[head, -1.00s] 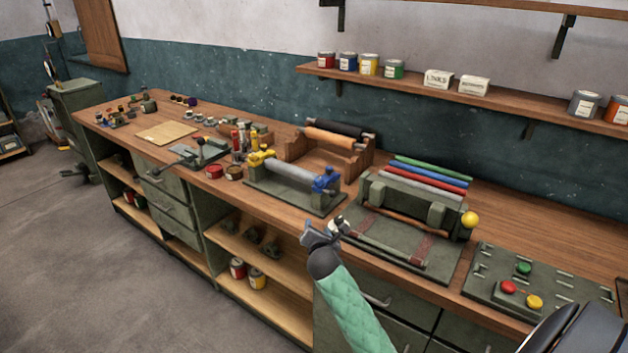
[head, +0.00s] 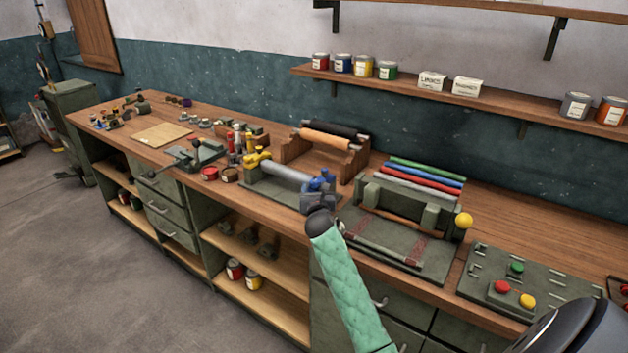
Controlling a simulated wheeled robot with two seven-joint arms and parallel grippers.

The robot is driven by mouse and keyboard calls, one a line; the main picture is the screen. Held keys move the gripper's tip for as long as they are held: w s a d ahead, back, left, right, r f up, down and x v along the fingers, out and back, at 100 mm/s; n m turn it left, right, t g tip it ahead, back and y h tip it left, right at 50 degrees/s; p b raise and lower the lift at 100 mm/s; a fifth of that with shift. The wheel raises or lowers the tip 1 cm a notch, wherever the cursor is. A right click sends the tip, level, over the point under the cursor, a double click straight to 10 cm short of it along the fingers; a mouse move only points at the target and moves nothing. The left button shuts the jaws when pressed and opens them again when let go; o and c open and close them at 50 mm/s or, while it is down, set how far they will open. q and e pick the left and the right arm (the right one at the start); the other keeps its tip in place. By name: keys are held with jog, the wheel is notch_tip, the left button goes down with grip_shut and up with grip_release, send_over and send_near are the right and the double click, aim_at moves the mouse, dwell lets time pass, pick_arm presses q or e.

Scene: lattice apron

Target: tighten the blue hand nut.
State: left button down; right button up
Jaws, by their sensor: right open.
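The blue hand nut (head: 323,180) is at the right end of a grey roller (head: 287,172), on a dark green stand (head: 265,192) on the bench. A yellow fitting (head: 258,158) is at the roller's left end. My right gripper (head: 319,200), on the green-sleeved arm, is open at the near side of the blue nut and hides its lower part. From this angle I cannot tell whether the jaws touch the nut or are around it. My left gripper is not in view.
A wooden rack with black and orange rollers (head: 327,138) stands behind. A dark green press with a yellow ball knob (head: 463,220) is close on the right. A button panel (head: 480,278) lies farther right. Red and brown tins (head: 209,174) stand to the left.

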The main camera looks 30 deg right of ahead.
aim_at(314, 185)
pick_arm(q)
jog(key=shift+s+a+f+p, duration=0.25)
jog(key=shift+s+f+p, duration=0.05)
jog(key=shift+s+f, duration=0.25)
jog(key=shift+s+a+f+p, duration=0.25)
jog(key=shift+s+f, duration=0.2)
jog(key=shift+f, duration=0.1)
pick_arm(e)
jog(key=shift+x, duration=2.1)
jog(key=c, duration=1)
jog(key=shift+o, duration=0.2)
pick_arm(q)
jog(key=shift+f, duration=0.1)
pick_arm(e)
jog(key=shift+f, duration=0.1)
